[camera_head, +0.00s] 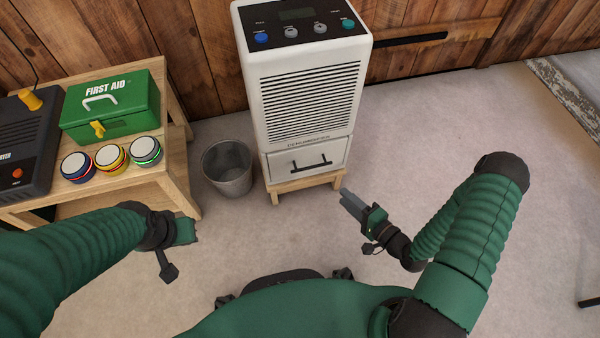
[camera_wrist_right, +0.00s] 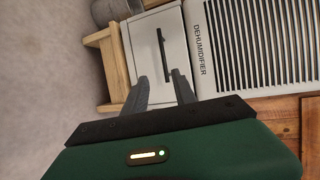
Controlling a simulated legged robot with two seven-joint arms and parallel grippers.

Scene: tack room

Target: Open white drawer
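The white drawer (camera_head: 338,157) is the low front panel of a white dehumidifier (camera_head: 308,100) and appears closed. Its black bar handle (camera_head: 309,163) lies across the middle. In the right wrist view the drawer (camera_wrist_right: 138,42) and handle (camera_wrist_right: 161,48) show turned on their side. My right gripper (camera_head: 345,194) is to the right of and below the drawer in the head view, apart from the handle. Its two fingers (camera_wrist_right: 160,76) stand open and empty, pointing toward the drawer. My left gripper (camera_head: 187,229) is low at the left; its fingers are not clear.
The dehumidifier stands on a low wooden stand (camera_head: 307,184). A grey bin (camera_head: 228,168) is close on its left. A wooden table (camera_head: 150,178) at the left bears a green first aid box (camera_head: 110,105), several round tins and a dark case (camera_head: 25,140). Floor to the right is clear.

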